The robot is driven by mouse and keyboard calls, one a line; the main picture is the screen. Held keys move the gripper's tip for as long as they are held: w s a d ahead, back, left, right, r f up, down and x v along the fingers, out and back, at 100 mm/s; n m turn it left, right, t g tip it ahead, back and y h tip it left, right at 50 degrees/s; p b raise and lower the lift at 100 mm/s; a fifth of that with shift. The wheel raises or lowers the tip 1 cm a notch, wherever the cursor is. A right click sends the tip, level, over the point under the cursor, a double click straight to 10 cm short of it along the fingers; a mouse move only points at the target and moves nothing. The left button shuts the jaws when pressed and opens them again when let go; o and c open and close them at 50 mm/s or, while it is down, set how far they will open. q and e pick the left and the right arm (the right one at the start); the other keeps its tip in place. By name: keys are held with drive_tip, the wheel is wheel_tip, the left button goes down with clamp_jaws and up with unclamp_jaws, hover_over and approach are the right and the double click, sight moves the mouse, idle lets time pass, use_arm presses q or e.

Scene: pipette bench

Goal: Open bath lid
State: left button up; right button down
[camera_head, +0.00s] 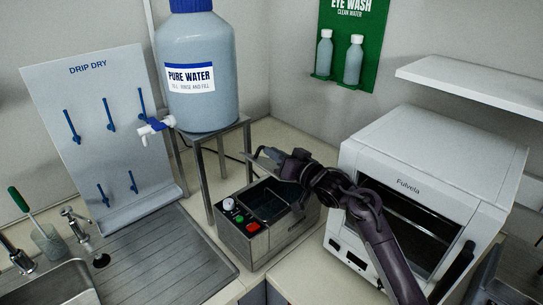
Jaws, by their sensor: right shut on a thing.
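The water bath (243,243) is a metal box on the counter, left of the white oven-like unit. Its front panel has a pale knob, a green button and a red button. Its top shows a dark open basin (262,205). The bath lid (262,163) is a thin grey plate raised at the back of the bath, partly hidden by my right gripper. My right gripper (284,165) is above the bath's back right part, shut on the lid; the exact contact is hard to see. My left gripper is not in view.
A metal stand (213,150) with a pure water jug (205,110) is behind at the left. A sink drainer (165,262) and drip-dry board (95,125) lie further left. A shelf (470,80) overhangs at the right.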

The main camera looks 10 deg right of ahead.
drive_tip(key=shift+w+d+r, duration=0.1)
drive_tip(key=shift+d+r, duration=0.05)
drive_tip(key=c, duration=1.5)
unclamp_jaws()
drive_tip(key=shift+d, duration=0.1)
